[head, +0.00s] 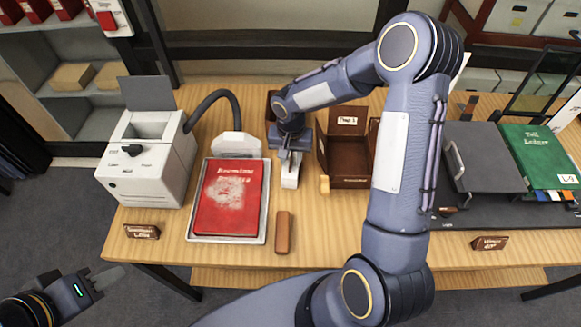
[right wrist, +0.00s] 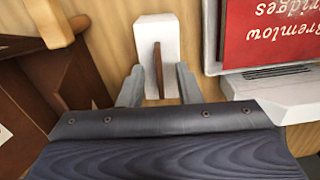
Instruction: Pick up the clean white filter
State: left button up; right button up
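A white block with a thin brown upright tab, which looks like the clean white filter (right wrist: 146,32), stands on the wooden table. It also shows in the head view (head: 290,172), partly under my right gripper. My right gripper (head: 289,155) points down over it. In the right wrist view the two fingers of my right gripper (right wrist: 158,86) are apart, with the brown tab and the near part of the white block between them. I see a gap on both sides of the tab. My left gripper (head: 100,280) is off the table at the lower left; its opening is unclear.
A red book (head: 228,198) lies in a white tray left of the filter. A brown wooden box (head: 350,183) with a label stands close on the right. A brown bar (head: 283,232) lies in front. A white machine (head: 147,175) with a dark hose stands at left.

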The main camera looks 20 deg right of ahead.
grip_shut()
jog(key=shift+r, duration=0.1)
dwell(0.4)
